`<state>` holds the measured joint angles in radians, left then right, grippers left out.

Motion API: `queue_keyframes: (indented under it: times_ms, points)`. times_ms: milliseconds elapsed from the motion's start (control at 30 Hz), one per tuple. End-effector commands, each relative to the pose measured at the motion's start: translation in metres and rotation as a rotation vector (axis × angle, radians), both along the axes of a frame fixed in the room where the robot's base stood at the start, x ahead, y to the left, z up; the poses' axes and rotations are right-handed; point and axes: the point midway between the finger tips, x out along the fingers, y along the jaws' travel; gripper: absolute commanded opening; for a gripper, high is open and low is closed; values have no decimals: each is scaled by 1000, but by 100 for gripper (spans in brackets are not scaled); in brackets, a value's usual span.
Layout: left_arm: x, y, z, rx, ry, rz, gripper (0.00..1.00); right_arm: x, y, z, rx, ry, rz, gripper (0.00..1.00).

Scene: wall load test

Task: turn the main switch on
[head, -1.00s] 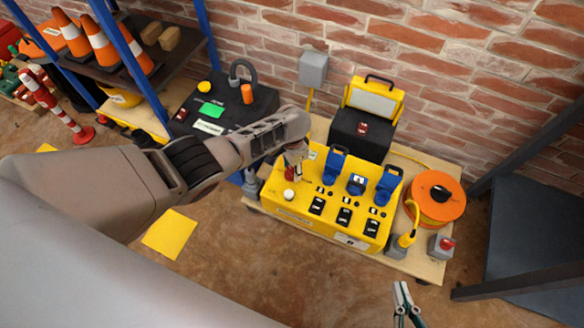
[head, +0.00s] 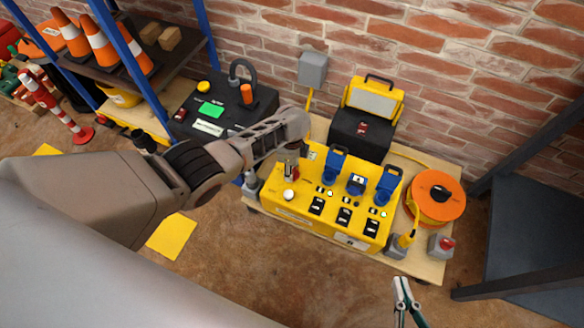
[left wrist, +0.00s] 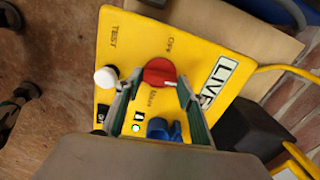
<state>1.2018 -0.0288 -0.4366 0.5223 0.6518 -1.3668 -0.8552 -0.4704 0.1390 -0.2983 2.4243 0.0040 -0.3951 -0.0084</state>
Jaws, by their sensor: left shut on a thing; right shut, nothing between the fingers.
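The yellow power box (head: 300,205) stands on a wooden board, with blue sockets and black breakers on top. In the left wrist view, its red main switch knob (left wrist: 160,72) sits between the "OFF" and "MAIN" lettering. My left gripper (head: 290,167) reaches down to the box's left end and is shut on the knob, one finger on each side; in the head view it mostly hides the knob. Small indicator lights on the box glow, and one shows green in the left wrist view (left wrist: 136,127). My right gripper (head: 402,292) is shut and empty, low in front of the board.
A white button (head: 289,195) is close beside the knob. An orange cable reel (head: 436,197) and a grey box with a red button (head: 440,246) are at the board's right. A black case with a yellow lamp (head: 365,125) stands behind. A dark metal frame (head: 530,220) is at right.

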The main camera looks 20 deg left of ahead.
Motion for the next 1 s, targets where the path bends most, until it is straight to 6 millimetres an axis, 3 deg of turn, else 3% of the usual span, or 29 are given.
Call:
queue_keyframes:
  times_ms: [300,800,833,867,900,1000]
  points:
    - [-4,2,-4,4,7,-103,17,-6,0,-4,-2,14,4,0]
    - [-4,3,-4,5,7,-121,17,-2,-1,-2,-5,3,6,0]
    - [-4,3,-4,5,7,-121,44,-1,-1,-2,-4,2,6,0]
    - [-3,3,-4,5,7,-121,52,-1,-1,-1,-5,0,6,0]
    - [-3,3,-4,5,6,-120,56,0,-1,-1,-5,-2,6,0]
    - [-2,2,-3,4,5,-120,56,1,-1,0,-5,-5,6,0]
